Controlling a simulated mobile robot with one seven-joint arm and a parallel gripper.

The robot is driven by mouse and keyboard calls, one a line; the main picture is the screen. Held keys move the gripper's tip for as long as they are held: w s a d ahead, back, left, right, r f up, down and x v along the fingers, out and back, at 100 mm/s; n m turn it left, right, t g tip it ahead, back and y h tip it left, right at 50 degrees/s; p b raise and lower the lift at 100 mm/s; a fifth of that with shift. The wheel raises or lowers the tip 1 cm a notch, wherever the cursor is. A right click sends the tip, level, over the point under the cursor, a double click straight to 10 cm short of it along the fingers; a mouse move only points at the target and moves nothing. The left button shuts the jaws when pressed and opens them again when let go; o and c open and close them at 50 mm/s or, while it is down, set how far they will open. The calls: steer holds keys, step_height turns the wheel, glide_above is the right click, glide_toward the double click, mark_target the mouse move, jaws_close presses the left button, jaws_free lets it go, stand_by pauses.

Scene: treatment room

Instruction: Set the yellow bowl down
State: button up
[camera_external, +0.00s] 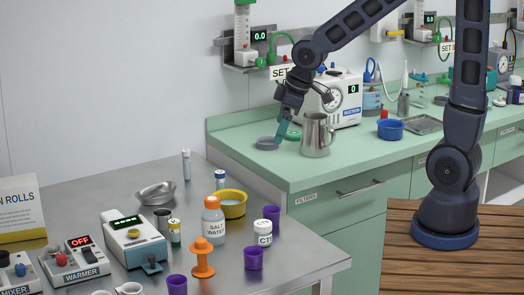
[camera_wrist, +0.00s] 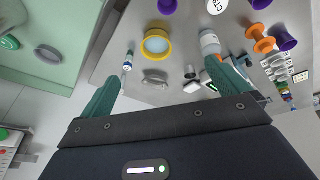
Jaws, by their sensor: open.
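The yellow bowl (camera_external: 234,212) stands upright on the steel table, behind the salt water bottle (camera_external: 213,222). It also shows in the wrist view (camera_wrist: 144,46), beyond and between my fingertips, with something pale inside. My gripper (camera_external: 284,126) appears raised in front of the green counter, up and to the right of the bowl in the external view. In the wrist view its two teal fingers (camera_wrist: 172,80) are spread wide with nothing between them. The gripper is apart from the bowl.
Close to the bowl are a white-capped jar (camera_external: 263,233), purple cups (camera_external: 272,213), an orange spool-like piece (camera_external: 202,258) and a steel dish (camera_external: 156,194). A steel pitcher (camera_external: 316,136) and a grey dish (camera_external: 267,143) stand on the green counter (camera_external: 255,163).

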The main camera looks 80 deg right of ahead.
steer(key=s+a+r, duration=0.1)
steer(key=s+r, duration=0.4)
steer(key=s, duration=0.6)
steer(key=s+a+r+m, duration=0.1)
steer(key=s+a+r, duration=0.1)
steer(key=s+r, duration=0.4)
steer(key=s, duration=0.5)
steer(key=shift+a+r+m+t+y, duration=0.15)
steer(key=shift+r+m+t+y, duration=0.15)
